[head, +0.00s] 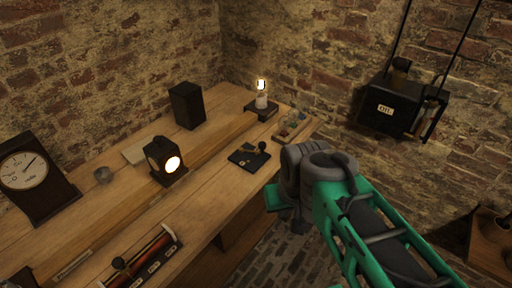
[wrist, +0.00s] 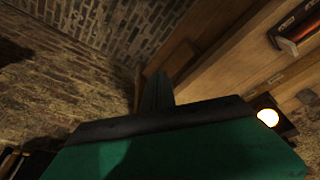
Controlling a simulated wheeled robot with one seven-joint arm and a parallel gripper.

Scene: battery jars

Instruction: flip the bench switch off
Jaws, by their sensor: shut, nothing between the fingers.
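The bench switch (head: 249,155) looks like a small black base with a short upright lever and a dark knob, lying flat near the front right of the wooden bench. I cannot tell its lever position for sure. My gripper (wrist: 158,84) shows in the wrist view as one narrow dark shape, its fingers shut and empty. In the head view my arm hides most of it, off the bench's front right edge, apart from the switch. I cannot make out the switch in the wrist view. A lamp (head: 167,163) on the bench glows, and so does a bulb (head: 262,94) at the back.
The wooden bench (head: 205,205) also carries a sliding resistor (head: 145,262), a dial meter (head: 35,175), a black box (head: 187,105) and a small tray (head: 292,125). A dark box (head: 390,107) hangs on the brick wall to the right. Bare bench top lies left of the switch.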

